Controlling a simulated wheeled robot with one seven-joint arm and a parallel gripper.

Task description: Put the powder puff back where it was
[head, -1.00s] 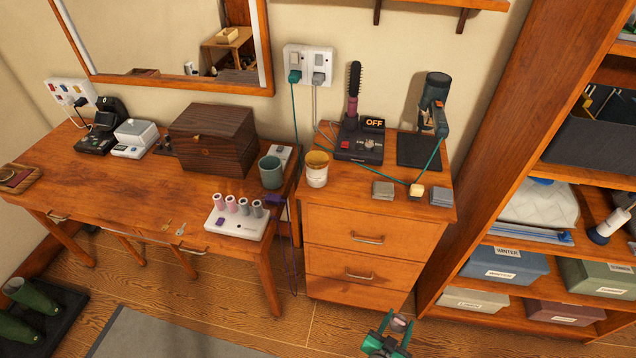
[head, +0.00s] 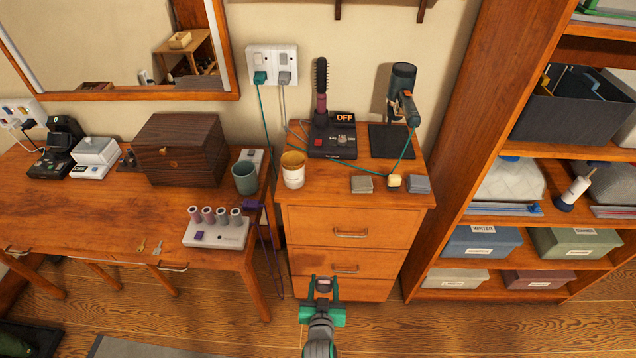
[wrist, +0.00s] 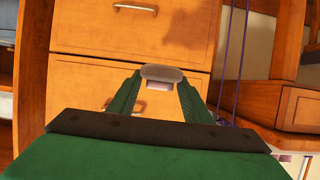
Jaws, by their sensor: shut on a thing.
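My gripper (head: 322,290) is in front of the lower drawers of the small wooden cabinet (head: 348,212), below its top. It is shut on a small pale, rounded thing, which looks like the powder puff (head: 323,285). In the wrist view the puff (wrist: 162,74) sits between the green fingertips (wrist: 158,88), with a pinkish part below its grey top. The cabinet top holds three small blocks or pads near the front edge: a grey one (head: 362,185), a cream one (head: 394,182) and a blue-grey one (head: 419,184).
A white jar with an ochre rim (head: 293,171) stands at the cabinet's left front. A brush on a base marked OFF (head: 333,143) and a dark dryer-like tool (head: 402,92) stand behind. A desk (head: 90,215) is left, shelves (head: 545,150) right. A teal cord crosses the cabinet top.

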